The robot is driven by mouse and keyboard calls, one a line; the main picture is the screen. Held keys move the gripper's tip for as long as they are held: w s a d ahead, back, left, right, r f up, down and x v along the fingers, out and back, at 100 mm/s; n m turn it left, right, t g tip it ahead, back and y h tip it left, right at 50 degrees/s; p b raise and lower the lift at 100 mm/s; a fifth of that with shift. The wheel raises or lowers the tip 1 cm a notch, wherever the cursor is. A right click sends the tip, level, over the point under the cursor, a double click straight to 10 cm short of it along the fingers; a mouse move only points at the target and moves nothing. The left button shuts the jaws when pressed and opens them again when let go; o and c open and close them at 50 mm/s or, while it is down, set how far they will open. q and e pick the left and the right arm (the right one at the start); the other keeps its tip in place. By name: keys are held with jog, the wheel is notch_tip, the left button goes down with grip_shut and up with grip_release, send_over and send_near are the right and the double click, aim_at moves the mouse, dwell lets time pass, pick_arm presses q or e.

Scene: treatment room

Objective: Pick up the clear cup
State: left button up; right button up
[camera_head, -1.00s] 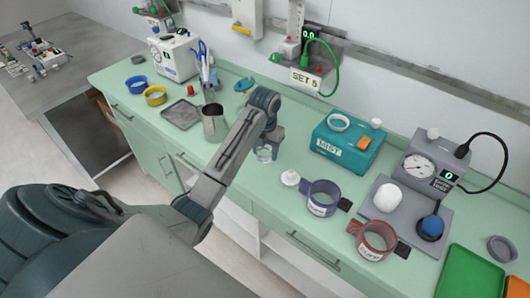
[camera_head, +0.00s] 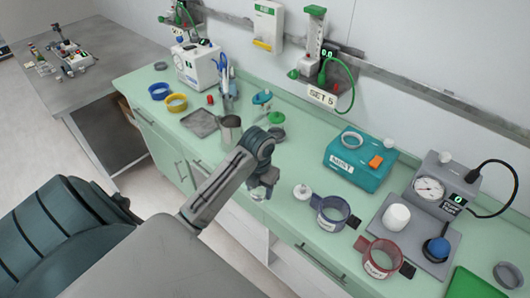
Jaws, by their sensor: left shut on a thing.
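The clear cup (camera_head: 259,191) is small and see-through and shows just under my left gripper (camera_head: 262,181). The left gripper points down and is shut on the cup, near the front edge of the green counter (camera_head: 292,222). The fingers partly cover the cup's upper part. I cannot tell how far its bottom is from the counter. My right gripper is not in view.
A white round-topped item (camera_head: 302,191), a blue cuff (camera_head: 332,214) and a red cuff (camera_head: 381,259) stand to the right. A metal jug (camera_head: 230,132) and grey tray (camera_head: 200,123) are to the left. A teal MIST box (camera_head: 358,164) stands behind.

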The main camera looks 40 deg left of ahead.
aim_at(253, 196)
pick_arm(q)
jog(key=shift+s+d+r, duration=0.1)
jog(key=shift+s, duration=0.75)
jog(key=shift+s+d+r, duration=0.1)
jog(key=shift+s, duration=0.75)
